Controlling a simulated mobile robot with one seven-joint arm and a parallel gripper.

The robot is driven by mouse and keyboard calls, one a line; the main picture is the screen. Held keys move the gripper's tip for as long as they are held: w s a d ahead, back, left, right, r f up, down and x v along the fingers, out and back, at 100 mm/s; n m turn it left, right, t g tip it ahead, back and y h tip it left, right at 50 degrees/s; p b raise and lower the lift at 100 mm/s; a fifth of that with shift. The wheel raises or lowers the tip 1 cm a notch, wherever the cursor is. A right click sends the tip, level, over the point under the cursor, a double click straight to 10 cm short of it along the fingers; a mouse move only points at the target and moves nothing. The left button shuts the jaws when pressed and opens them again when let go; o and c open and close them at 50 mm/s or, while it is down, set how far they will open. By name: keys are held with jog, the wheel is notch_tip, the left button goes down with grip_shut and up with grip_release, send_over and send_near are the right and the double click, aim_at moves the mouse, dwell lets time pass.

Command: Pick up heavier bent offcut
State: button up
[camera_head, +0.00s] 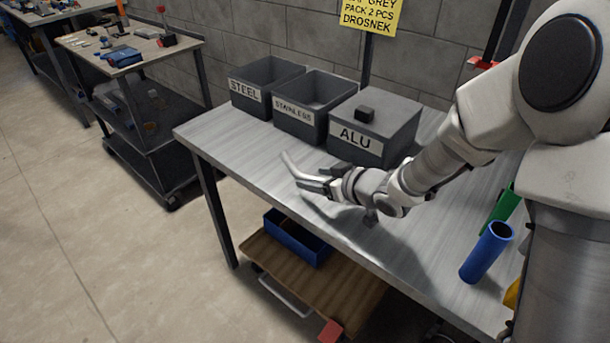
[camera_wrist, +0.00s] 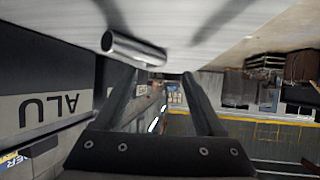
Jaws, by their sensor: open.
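A silver bent tube offcut (camera_head: 291,165) lies on the metal workbench, left of the ALU bin's front. My gripper (camera_head: 322,180) is low over the bench, with its fingers at the right part of this offcut. In the wrist view, one round end of the offcut (camera_wrist: 135,48) shows close to the tips of my open gripper (camera_wrist: 156,78). I cannot tell whether the fingers touch it. Only one bent offcut is clearly visible, so I cannot compare weights.
Behind stand grey bins labelled STEEL (camera_head: 247,95), STAINLESS (camera_head: 292,115) and ALU (camera_head: 355,149). The bench's left end is clear.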

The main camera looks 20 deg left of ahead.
aim_at(305, 175)
jog(key=b+x, duration=0.1)
jog(key=x, duration=0.3)
jog(key=shift+w+a+f, duration=0.15)
jog(key=shift+w+f, duration=0.1)
jog(key=shift+w, duration=0.1)
grip_shut()
